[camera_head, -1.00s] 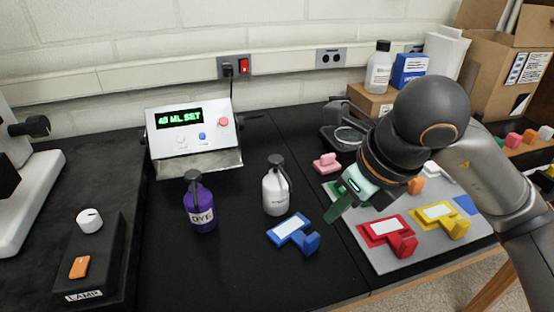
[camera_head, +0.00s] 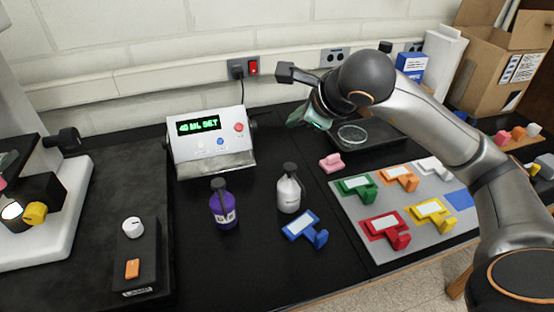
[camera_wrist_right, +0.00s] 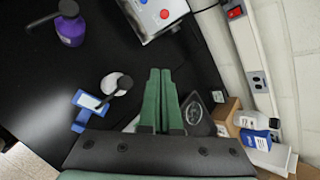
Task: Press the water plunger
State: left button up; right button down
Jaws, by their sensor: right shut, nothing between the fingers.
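The white bottle (camera_head: 289,194) with a dark plunger top (camera_head: 290,170) stands upright on the black bench, right of the purple dye bottle (camera_head: 223,208). Its label is too small to read. In the wrist view the white bottle (camera_wrist_right: 112,82) is left of my fingers, with its dark top towards the camera. My right gripper (camera_head: 294,119) is shut and empty, in the air behind the white bottle and apart from it. Its green fingers (camera_wrist_right: 159,72) lie side by side in the wrist view. My left gripper is not in view.
A control box (camera_head: 212,140) reads "40 ML SET" at the back. A blue holder (camera_head: 301,226) lies in front of the white bottle. A pink piece (camera_head: 331,163) and a grey mat (camera_head: 352,213) with coloured holders are to the right. A lamp switch box (camera_head: 137,262) is at left.

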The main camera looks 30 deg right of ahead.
jog(key=b, duration=0.4)
send_over(290, 164)
jog(key=s, duration=0.2)
notch_tip(290, 164, down, 7)
jog(key=shift+w+f, duration=0.15)
jog(key=shift+f, duration=0.05)
jog(key=shift+f+b, duration=0.75)
jog(key=shift+b, duration=0.3)
dwell(0.9)
jog(key=shift+f+b, duration=0.4)
jog(key=shift+b, duration=0.2)
jog(key=shift+f+b, duration=0.9)
jog(key=shift+b, duration=0.05)
dwell(0.8)
jog(key=shift+r+p, duration=0.85)
jog(key=shift+r, duration=0.45)
